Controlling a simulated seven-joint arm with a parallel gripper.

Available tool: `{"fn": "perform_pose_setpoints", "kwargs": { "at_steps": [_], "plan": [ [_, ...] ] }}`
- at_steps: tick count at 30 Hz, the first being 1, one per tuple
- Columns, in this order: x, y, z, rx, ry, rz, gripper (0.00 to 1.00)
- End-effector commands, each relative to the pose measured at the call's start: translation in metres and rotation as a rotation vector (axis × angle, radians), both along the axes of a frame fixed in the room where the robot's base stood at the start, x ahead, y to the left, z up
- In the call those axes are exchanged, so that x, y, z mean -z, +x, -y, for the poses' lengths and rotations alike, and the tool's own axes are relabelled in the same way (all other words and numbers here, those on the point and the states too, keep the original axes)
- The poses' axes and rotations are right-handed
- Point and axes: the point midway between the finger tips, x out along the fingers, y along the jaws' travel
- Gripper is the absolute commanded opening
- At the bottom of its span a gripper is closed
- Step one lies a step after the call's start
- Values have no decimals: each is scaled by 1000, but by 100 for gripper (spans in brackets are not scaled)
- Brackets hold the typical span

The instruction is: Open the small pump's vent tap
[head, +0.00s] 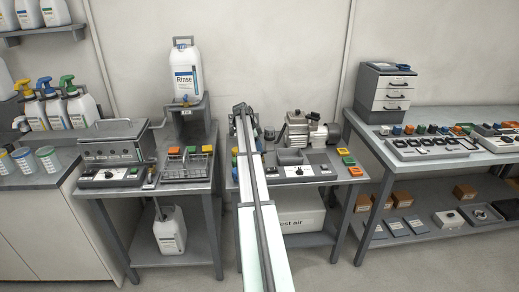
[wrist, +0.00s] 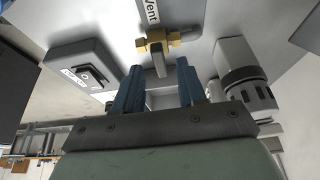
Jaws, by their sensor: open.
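In the wrist view a brass vent tap (wrist: 156,40) sits on a pale grey surface below a white "Vent" label (wrist: 152,12). My gripper (wrist: 158,70) is open, with one blue finger on each side of the lever's end. I cannot tell whether either finger touches it. In the head view my gripper (head: 241,112) is beside the small pump (head: 305,130), at its left on the middle table. The tap is not distinguishable there, and my arm hides part of that table.
Near the tap in the wrist view are a grey switch box (wrist: 85,70) on the left and a light grey cylinder with a slotted end (wrist: 237,62) on the right. In the head view, a control panel (head: 300,170) and coloured blocks (head: 348,161) lie in front of the pump.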

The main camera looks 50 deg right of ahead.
Motion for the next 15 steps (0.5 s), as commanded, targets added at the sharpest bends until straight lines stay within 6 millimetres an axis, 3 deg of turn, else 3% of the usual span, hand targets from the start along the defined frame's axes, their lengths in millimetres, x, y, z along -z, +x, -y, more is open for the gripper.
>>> {"fn": "perform_pose_setpoints", "kwargs": {
  "at_steps": [6,15],
  "plan": [
    [13,-3,3,0,0,0,40],
    [14,-4,4,-1,0,0,40]
  ]
}}
